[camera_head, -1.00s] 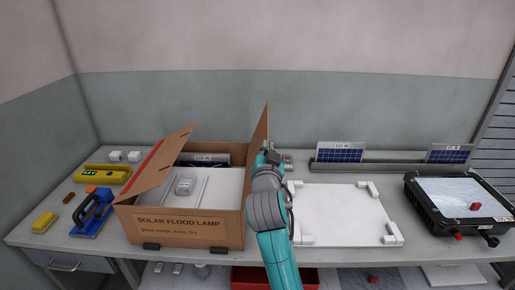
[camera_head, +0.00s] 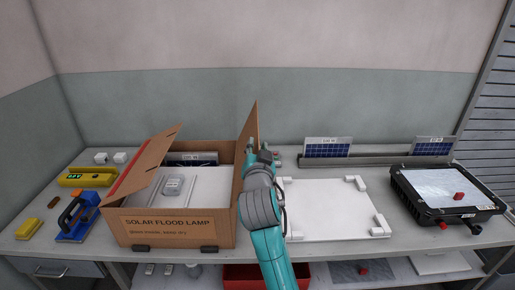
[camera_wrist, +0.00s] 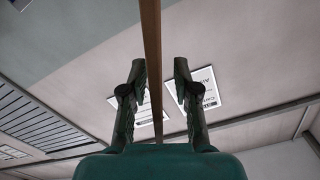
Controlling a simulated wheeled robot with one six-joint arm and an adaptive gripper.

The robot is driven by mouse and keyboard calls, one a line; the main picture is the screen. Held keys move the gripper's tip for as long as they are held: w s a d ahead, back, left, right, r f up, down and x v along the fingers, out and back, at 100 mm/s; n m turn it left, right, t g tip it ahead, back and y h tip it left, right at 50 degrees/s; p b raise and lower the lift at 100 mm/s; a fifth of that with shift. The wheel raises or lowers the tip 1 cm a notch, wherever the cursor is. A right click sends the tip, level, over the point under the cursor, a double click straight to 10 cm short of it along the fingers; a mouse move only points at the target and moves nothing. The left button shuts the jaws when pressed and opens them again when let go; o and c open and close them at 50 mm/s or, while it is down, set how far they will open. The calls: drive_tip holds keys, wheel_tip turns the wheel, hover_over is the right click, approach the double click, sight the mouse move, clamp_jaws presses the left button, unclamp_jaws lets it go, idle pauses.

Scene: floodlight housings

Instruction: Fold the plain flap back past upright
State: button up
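The open cardboard box (camera_head: 165,228) marked SOLAR FLOOD LAMP stands on the bench at left. Its plain brown flap (camera_head: 250,125) rises from the right side, near upright and leaning a little right. My gripper (camera_head: 262,157) is on the right of the flap; its fingertips are hard to make out there. In the wrist view the two fingers of my gripper (camera_wrist: 160,68) are apart, with the flap (camera_wrist: 153,40) edge-on between them. A gap shows on the right side of the flap. The box's other flap (camera_head: 142,165), with a red stripe, slants up at left.
A grey lamp part (camera_head: 173,186) lies on white packing inside the box. A white board with corner blocks (camera_head: 335,210) lies right of my arm. Solar panels (camera_head: 327,148) stand in a rail behind. A black floodlight housing (camera_head: 447,195) is at far right. Tools crowd the left end.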

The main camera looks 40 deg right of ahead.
drive_tip(key=v, duration=1.2)
idle(0.3)
drive_tip(key=s+a+f+n+t+y, duration=0.1)
drive_tip(key=s+a+f+n+y, duration=0.5)
drive_tip(key=f, duration=0.5)
drive_tip(key=s+a+f+n+y, duration=0.2)
drive_tip(key=s+a+f+n, duration=0.1)
drive_tip(key=s+f, duration=0.6)
drive_tip(key=s+a+f+n+y, duration=0.1)
drive_tip(key=s+a+f, duration=0.1)
drive_tip(key=s, duration=0.9)
drive_tip(key=s+a+f+n+y, duration=0.1)
drive_tip(key=s+f, duration=0.2)
drive_tip(key=s, duration=0.8)
drive_tip(key=shift+s+a+n+g+y, duration=0.25)
drive_tip(key=shift+a+n+g+y, duration=0.05)
drive_tip(key=shift+a+n+g, duration=0.1)
